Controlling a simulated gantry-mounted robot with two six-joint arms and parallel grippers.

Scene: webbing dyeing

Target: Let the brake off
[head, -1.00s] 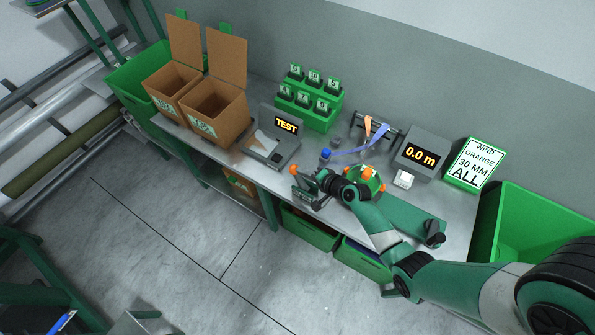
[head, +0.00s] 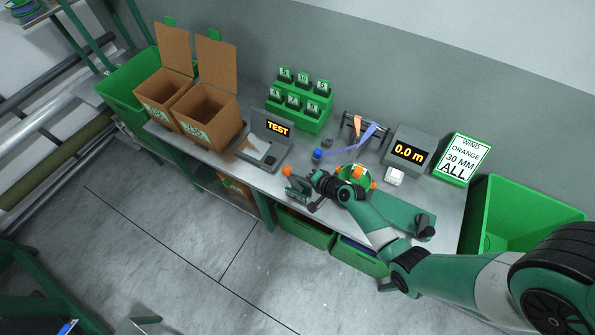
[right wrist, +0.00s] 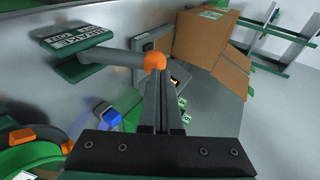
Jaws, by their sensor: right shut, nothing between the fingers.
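In the right wrist view the lever runs sideways from the plate to the knob. In the head view the brake base (head: 297,187) is at the front edge of the bench. My right gripper (right wrist: 162,98) is shut and empty, its fingertips right at the knob. I cannot tell whether they touch it. In the head view my right gripper (head: 316,182) is beside the brake, partly hidden by its own wrist. My left gripper is not in view.
A green winding reel with orange pegs (head: 354,174) lies just right of the brake, partly behind my arm. A blue-topped object (head: 317,155) stands close behind. The counter (head: 409,152) reads 0.0 m. A TEST device (head: 268,140) and open cartons (head: 205,112) stand left.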

